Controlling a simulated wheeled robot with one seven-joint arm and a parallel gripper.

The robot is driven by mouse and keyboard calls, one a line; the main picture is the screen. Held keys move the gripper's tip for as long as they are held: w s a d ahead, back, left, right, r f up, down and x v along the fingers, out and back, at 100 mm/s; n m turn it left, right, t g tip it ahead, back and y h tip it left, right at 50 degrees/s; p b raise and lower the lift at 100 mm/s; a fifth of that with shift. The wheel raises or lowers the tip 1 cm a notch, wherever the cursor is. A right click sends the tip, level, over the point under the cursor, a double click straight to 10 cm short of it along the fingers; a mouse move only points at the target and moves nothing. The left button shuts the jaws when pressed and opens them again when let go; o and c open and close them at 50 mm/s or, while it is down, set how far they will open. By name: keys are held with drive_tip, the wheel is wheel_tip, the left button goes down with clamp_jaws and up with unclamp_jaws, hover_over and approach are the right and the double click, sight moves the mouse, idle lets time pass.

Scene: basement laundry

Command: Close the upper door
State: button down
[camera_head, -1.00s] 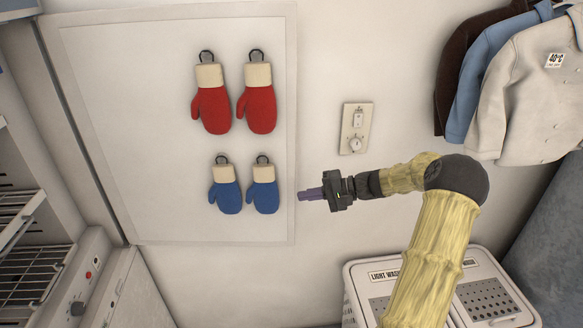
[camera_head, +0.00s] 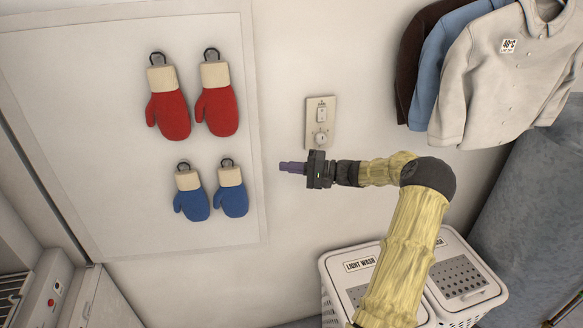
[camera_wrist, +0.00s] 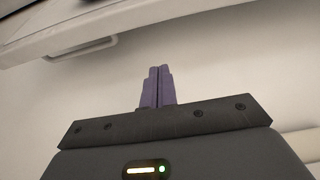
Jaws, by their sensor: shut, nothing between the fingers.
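The upper door (camera_head: 105,130) looks to be the large white panel at the left of the head view. It stands open beside the cabinet, with red mittens (camera_head: 218,110) and blue mittens (camera_head: 232,200) hung on its face. My gripper (camera_head: 285,167) is shut and empty, its purple fingers pointing left, a little to the right of the door's right edge in the picture. In the wrist view the closed fingers (camera_wrist: 157,75) point toward a pale surface. A white panel edge with a bar handle (camera_wrist: 80,50) shows at the top left there; I cannot tell surely whether it belongs to this door.
A wall switch plate (camera_head: 320,123) is just above my gripper. Shirts (camera_head: 495,85) hang at the upper right. A white laundry hamper (camera_head: 345,267) stands below my arm. A cabinet with a wire rack (camera_head: 12,297) and control panel (camera_head: 48,290) is at lower left.

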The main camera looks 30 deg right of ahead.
sight(265, 164)
drive_tip(key=p+x, duration=0.2)
drive_tip(key=x, duration=0.5)
drive_tip(key=shift+a+r, duration=0.1)
drive_tip(key=s, duration=0.1)
drive_tip(key=s+a+p, duration=0.1)
drive_tip(key=s, duration=0.1)
drive_tip(key=shift+s+a, duration=0.1)
drive_tip(key=shift+a, duration=0.05)
drive_tip(key=shift+a, duration=0.15)
drive_tip(key=shift+s, duration=0.25)
